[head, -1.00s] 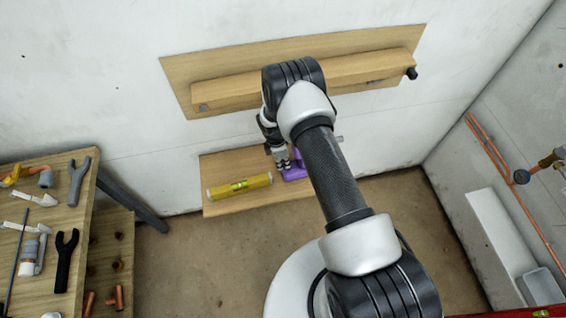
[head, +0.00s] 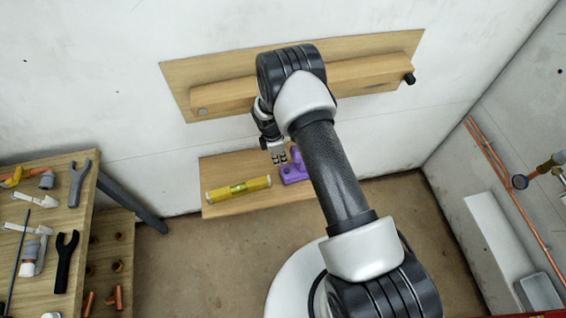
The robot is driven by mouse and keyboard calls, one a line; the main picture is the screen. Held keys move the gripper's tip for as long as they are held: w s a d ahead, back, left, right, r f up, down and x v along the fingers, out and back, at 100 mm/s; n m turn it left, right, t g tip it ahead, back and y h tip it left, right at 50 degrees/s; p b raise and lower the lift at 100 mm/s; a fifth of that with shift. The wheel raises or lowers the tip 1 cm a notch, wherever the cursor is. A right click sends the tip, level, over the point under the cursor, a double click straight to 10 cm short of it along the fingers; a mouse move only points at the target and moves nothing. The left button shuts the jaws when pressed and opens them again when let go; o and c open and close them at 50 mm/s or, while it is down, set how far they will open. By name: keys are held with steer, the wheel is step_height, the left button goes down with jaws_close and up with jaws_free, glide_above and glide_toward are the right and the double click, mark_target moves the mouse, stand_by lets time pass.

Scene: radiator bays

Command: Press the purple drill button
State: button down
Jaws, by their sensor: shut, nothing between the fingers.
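A purple drill (head: 294,171) lies on a low wooden shelf (head: 226,165) against the wall, partly hidden behind my arm. Its button cannot be made out at this size. My gripper (head: 279,161) is shut and empty, pointing down at the left side of the drill. I cannot tell whether its fingertips touch the drill or hang just above it.
A yellow spirit level (head: 239,188) lies on the same shelf, left of the drill. A wooden bench (head: 88,212) with tools and fittings stands at the left. Copper pipes (head: 500,180) run along the right wall.

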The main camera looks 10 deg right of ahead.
step_height(320, 180, up, 7)
steer(key=a+p, duration=0.1)
steer(key=shift+w, duration=0.2)
steer(key=shift+a+r, duration=0.1)
steer(key=shift+r, duration=0.1)
steer(key=s+d+r+m+t, duration=0.1)
steer(key=s+r+m, duration=0.2)
steer(key=r, duration=0.7)
steer(key=s+d+r+m+t, duration=0.1)
steer(key=s+r+m, duration=0.15)
steer(key=r, duration=0.85)
steer(key=s+d+r+m, duration=0.1)
steer(key=s+r+m, duration=0.15)
steer(key=r, duration=0.75)
steer(key=s+r+m+t, duration=0.1)
steer(key=s+r+m, duration=0.2)
steer(key=s, duration=0.4)
steer(key=s+d+r+m+t+y, duration=0.1)
steer(key=s+r+m, duration=0.2)
steer(key=s, duration=0.4)
steer(key=s+r+m+t, duration=0.1)
steer(key=s+r+m, duration=0.2)
steer(key=s, duration=0.5)
steer(key=shift+d+r+m, duration=0.2)
steer(key=shift+m, duration=0.3)
